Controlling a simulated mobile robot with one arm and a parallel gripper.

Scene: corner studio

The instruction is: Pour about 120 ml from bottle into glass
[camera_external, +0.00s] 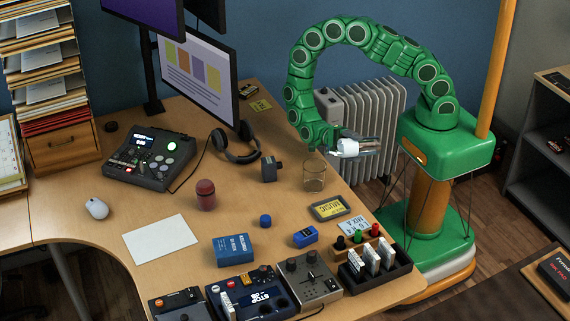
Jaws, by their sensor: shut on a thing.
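My gripper (334,150) is at the end of the green arm, beyond the desk's right edge and above and right of the glass. It is shut on the bottle (368,151), a small clear one with what looks like a white band. The bottle lies nearly level, and which end is its mouth is too small to tell. The glass (314,178) is a clear tumbler standing upright on the desk near its right edge, below and left of the gripper and apart from it. I cannot tell whether the glass holds liquid, and no stream shows.
Headphones (237,148) and a small dark device (269,168) stand left of the glass. A yellow-labelled cassette (328,208) lies in front of it. A white radiator (364,125) stands behind. A red-brown shaker (205,194) and blue boxes (233,249) are further left.

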